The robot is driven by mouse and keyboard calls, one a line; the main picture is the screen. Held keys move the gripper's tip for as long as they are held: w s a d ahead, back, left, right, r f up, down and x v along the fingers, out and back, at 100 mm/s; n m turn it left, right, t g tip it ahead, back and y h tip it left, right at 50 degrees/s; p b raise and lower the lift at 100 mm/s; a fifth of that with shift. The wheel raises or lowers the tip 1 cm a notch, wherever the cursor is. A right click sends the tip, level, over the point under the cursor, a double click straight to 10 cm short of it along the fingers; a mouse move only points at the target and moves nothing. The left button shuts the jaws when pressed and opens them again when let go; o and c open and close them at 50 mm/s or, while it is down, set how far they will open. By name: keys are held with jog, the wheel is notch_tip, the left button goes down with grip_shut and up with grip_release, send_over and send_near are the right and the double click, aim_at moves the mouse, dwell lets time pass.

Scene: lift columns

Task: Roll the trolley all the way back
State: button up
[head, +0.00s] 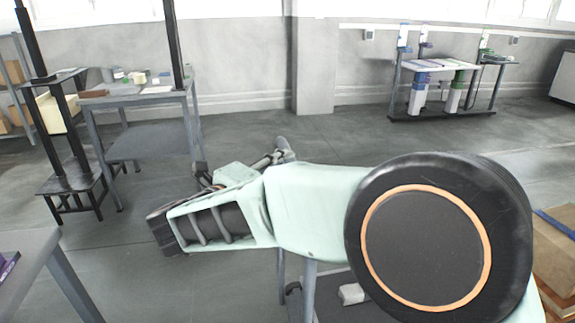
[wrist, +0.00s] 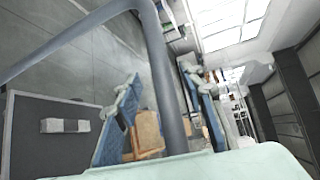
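The trolley shows low in the head view, with grey upright handle posts (head: 310,290) and a dark platform partly hidden behind my arm. In the wrist view its grey tubular handle (wrist: 160,60) curves very close across the picture, and its dark flat platform (wrist: 40,150) lies at the left. A small grey block (head: 353,294) rests on the platform; it also shows in the wrist view (wrist: 65,126). My gripper (head: 274,157) is small and mostly hidden behind my arm.
A grey table (head: 140,98) with small items and a dark stand (head: 72,185) are at the left. A table corner (head: 25,250) is at lower left. Cardboard boxes (head: 556,245) are at right. A lift-column bench (head: 440,85) stands behind. The middle floor is clear.

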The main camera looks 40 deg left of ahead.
jog(key=v, duration=0.8)
jog(key=shift+s, duration=0.25)
